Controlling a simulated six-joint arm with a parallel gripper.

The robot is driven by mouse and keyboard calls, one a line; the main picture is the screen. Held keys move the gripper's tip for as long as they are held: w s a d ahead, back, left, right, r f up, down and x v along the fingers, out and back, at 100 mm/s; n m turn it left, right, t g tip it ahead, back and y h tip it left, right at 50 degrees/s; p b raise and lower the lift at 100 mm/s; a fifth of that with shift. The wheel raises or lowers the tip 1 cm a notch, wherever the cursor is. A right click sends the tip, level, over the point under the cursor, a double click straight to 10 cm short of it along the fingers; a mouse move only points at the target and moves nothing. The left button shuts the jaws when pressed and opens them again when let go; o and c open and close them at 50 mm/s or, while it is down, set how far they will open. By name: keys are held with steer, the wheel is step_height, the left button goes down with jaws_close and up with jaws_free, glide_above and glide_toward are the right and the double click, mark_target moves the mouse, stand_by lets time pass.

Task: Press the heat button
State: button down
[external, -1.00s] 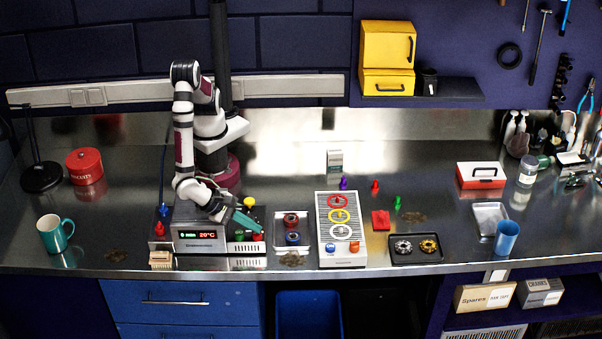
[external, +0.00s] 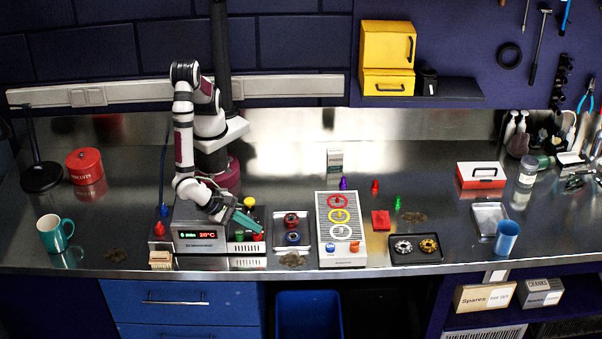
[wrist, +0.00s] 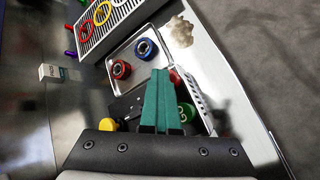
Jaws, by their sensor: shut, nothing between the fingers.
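Which is the heat button I cannot read. My gripper (external: 257,228) is shut and empty, its teal fingers slanting down over the right end, close to the red button. In the wrist view the fingers (wrist: 158,74) partly cover the green button (wrist: 187,112).
A metal tray (external: 306,219) with a red ring and a blue ring lies just right of the device. Beyond it is a ridged board (external: 325,215) with coloured rings. A small beige block (external: 160,259) stands at the device's front left. A teal mug (external: 54,235) is far left.

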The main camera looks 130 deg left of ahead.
steer(key=shift+f, duration=0.1)
stand_by(0.3)
steer(key=shift+f, duration=0.5)
steer(key=shift+s+r, duration=0.2)
steer(key=shift+r, duration=0.05)
step_height(320, 180, up, 6)
stand_by(0.5)
